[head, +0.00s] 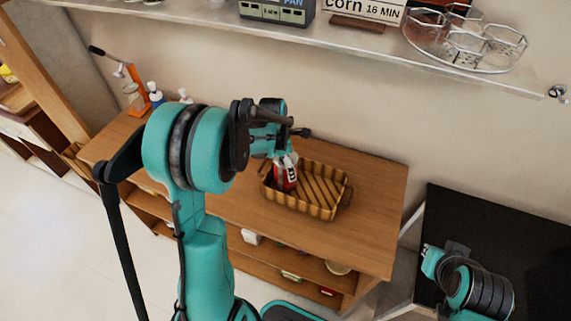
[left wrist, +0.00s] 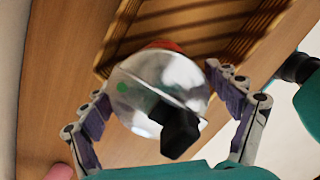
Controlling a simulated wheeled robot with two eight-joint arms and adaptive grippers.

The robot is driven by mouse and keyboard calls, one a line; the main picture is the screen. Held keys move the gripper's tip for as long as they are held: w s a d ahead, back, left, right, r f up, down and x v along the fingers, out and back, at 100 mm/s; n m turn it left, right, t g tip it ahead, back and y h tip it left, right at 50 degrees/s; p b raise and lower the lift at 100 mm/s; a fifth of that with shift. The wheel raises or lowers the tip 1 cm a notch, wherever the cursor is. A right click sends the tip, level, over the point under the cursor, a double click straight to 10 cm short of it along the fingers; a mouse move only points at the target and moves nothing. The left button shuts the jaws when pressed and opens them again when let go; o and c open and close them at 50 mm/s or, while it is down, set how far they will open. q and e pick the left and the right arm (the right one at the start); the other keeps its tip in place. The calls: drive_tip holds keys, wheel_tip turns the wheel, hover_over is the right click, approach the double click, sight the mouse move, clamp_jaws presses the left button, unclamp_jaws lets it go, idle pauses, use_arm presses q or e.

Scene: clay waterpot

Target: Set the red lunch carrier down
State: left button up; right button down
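The red lunch carrier (head: 285,178) shows in the head view as a red body with a white mark, at the left end of the brown ribbed tray. In the left wrist view I look down on its shiny metal lid (left wrist: 150,85) with a black knob; a strip of red shows beyond the lid. My left gripper (left wrist: 158,85) has one finger at each side of the lid, and the tips appear to touch its edges. Whether the base rests in the tray or hangs just above it is hidden.
The brown ribbed tray (head: 318,207) stands on the wooden cabinet top (head: 375,180). Bottles (head: 155,93) and an orange stand (head: 135,90) are at its far left. A wall shelf (head: 330,42) runs above. A dark surface (head: 500,220) lies right. The cabinet top right of the tray is clear.

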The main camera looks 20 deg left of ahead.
use_arm(q)
drive_tip(key=shift+r, duration=0.3)
drive_tip(key=r+p, duration=0.1)
drive_tip(key=r, duration=0.2)
drive_tip(key=s+r+p, duration=0.1)
drive_tip(key=r, duration=0.3)
drive_tip(key=a+r+p, duration=0.1)
drive_tip(key=r, duration=0.3)
drive_tip(key=shift+s+a+r, duration=0.1)
drive_tip(key=shift+s+r, duration=0.05)
drive_tip(key=s+r+m, duration=0.1)
drive_tip(key=d+m, duration=0.1)
drive_tip(key=m, duration=0.1)
drive_tip(key=s+d+r+m, duration=0.1)
drive_tip(key=shift+s+d+r+t, duration=0.15)
drive_tip(key=shift+s+r+t, duration=0.15)
drive_tip(key=shift+r+t, duration=0.1)
drive_tip(key=s+d+m+t, duration=0.2)
drive_tip(key=s+m, duration=0.5)
drive_tip(key=m, duration=0.4)
drive_tip(key=s+d+r+m+t+y, duration=0.1)
drive_tip(key=s+d+m+t, duration=0.2)
drive_tip(key=m, duration=0.9)
drive_tip(key=s+d, duration=0.2)
drive_tip(key=s, duration=0.2)
drive_tip(key=shift+d+r, duration=0.2)
drive_tip(key=shift+r, duration=0.05)
